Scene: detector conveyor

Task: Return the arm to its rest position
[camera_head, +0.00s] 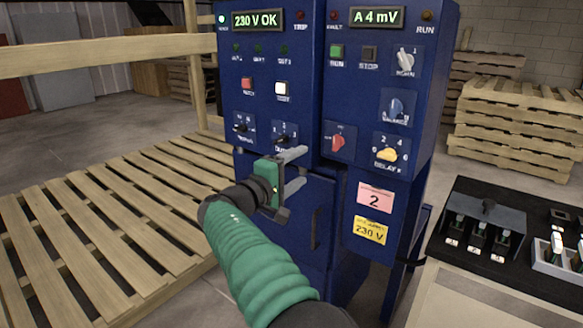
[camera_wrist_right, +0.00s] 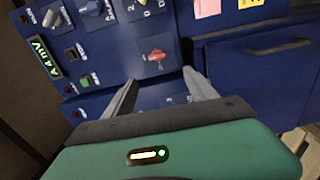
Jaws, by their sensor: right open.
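My right arm, with a green sleeve (camera_head: 255,255), reaches up from the bottom of the head view. My right gripper (camera_head: 298,170) is in front of the blue cabinet (camera_head: 345,190), below its left-hand row of dark knobs. Its two grey fingers are spread apart with nothing between them. In the right wrist view, the open fingers (camera_wrist_right: 162,84) point at the blue panel, with a red knob (camera_wrist_right: 155,55) seen beyond and between them. I cannot tell whether the fingertips touch the panel. My left gripper is not in view.
The cabinet carries displays reading "230 V OK" (camera_head: 257,20) and "A 4 mV" (camera_head: 378,16), plus buttons and knobs. A slatted wooden pallet (camera_head: 110,225) lies left. A black-topped bench (camera_head: 495,275) with small parts stands right. Stacked pallets (camera_head: 520,120) stand behind.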

